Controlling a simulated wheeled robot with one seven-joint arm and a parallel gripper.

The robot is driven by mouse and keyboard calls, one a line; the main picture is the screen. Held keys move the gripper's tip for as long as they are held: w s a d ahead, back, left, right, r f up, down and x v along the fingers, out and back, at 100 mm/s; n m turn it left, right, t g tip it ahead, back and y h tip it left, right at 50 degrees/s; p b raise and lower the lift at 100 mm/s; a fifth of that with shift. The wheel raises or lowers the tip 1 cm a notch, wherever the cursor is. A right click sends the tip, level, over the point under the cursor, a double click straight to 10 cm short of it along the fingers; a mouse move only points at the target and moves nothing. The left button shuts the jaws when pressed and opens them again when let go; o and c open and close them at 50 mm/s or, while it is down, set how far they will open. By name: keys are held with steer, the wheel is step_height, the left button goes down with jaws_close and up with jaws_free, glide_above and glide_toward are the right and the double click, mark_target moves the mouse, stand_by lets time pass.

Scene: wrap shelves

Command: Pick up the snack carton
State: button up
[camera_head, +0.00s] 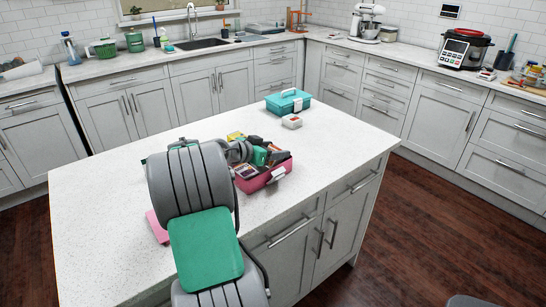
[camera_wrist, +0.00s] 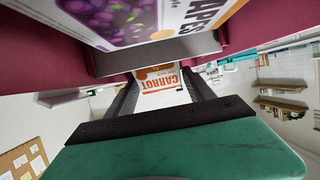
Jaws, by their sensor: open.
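My gripper (camera_head: 262,153) is at the pink box on the island, partly hidden by my arm. In the wrist view its dark fingers (camera_wrist: 160,90) are open and apart. A white and orange carton marked "CARROT" (camera_wrist: 160,82) shows in the gap between them; I cannot tell whether they touch it. A larger carton with purple grapes (camera_wrist: 115,18) is closer to the camera, at the top. I cannot tell which carton is the snack carton. The pink box (camera_head: 262,180) holds several packs, and its dark pink wall (camera_wrist: 60,50) fills much of the upper wrist view.
A teal case (camera_head: 288,102) and a small white box with red on it (camera_head: 292,121) stand behind the pink box on the island (camera_head: 110,260). A flat pink piece (camera_head: 157,227) lies left of my arm. The island's front left is clear.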

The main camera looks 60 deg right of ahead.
steer(key=shift+d, duration=0.1)
steer(key=shift+c, duration=0.3)
steer(key=c, duration=1.2)
